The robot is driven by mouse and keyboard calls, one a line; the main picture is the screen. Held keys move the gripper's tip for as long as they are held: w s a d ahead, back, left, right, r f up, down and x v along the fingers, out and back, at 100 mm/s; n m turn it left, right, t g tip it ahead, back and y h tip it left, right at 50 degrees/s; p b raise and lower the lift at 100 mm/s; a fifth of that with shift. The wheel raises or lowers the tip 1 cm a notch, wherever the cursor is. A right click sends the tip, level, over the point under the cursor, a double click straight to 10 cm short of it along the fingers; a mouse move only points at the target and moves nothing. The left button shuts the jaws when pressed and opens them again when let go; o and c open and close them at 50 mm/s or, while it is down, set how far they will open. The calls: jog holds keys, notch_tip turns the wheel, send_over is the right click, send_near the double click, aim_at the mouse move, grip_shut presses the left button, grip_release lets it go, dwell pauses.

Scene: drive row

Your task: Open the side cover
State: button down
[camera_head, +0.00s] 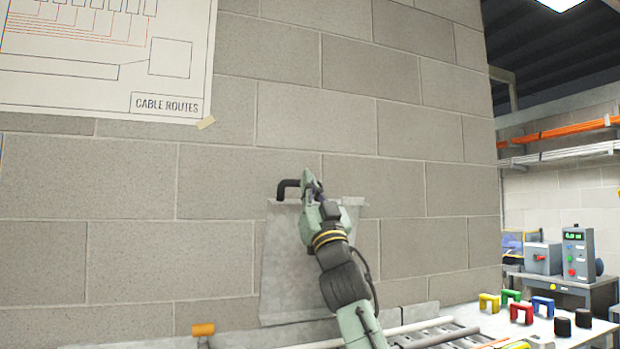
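My gripper (308,184) is raised in front of the block wall, at the upper edge of a grey panel or sheet (283,265). A black bent handle-like piece (288,186) shows just left of the fingers. I cannot tell whether it is touching them or held by them. The fingers are small and seen from behind, so their opening is unclear. The grey panel lies flat against the wall under a thin light strip, and my arm hides its right part. I cannot tell for sure that this panel is the side cover.
A CABLE ROUTES poster (100,85) hangs at the upper left. Below are an orange-topped post (203,330) and pale pipes. A white table (480,318) at the lower right bears coloured blocks and black cylinders. Behind it stands a control box (578,252).

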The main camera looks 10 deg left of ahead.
aim_at(299, 181)
jog(key=shift+g+h, duration=0.6)
jog(key=shift+g, duration=0.3)
jog(key=w+a, duration=0.1)
jog(key=w, duration=0.1)
jog(key=w+a+r, duration=0.1)
jog(key=w, duration=0.1)
jog(key=w+a, duration=0.2)
jog(key=shift+r, duration=0.15)
jog(key=shift+w+a, duration=0.1)
jog(key=shift+w, duration=0.2)
jog(key=shift+s, duration=0.1)
